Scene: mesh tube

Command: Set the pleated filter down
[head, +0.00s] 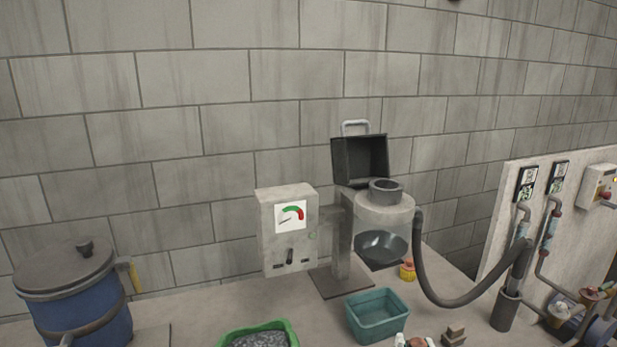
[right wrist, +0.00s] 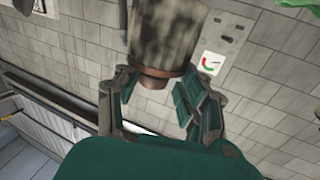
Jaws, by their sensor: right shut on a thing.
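The pleated filter (right wrist: 165,35) is a mottled grey-brown cylinder with a copper-brown end in the right wrist view. My right gripper (right wrist: 157,90) is shut on it near that brown end. The rest of the filter runs up out of the top of that view, so its far end is hidden. No surface shows touching the filter. My right gripper does not show clearly in the head view, and my left gripper is in neither view.
The bench (head: 190,318) holds a blue lidded drum (head: 80,315), a green tray (head: 284,326) of dark grains, a teal bin (head: 377,322) and a gauge box (head: 287,245). Beside the box stands a clear-bodied housing (head: 390,212) with an open dark lid (head: 360,160) and a hose (head: 450,303).

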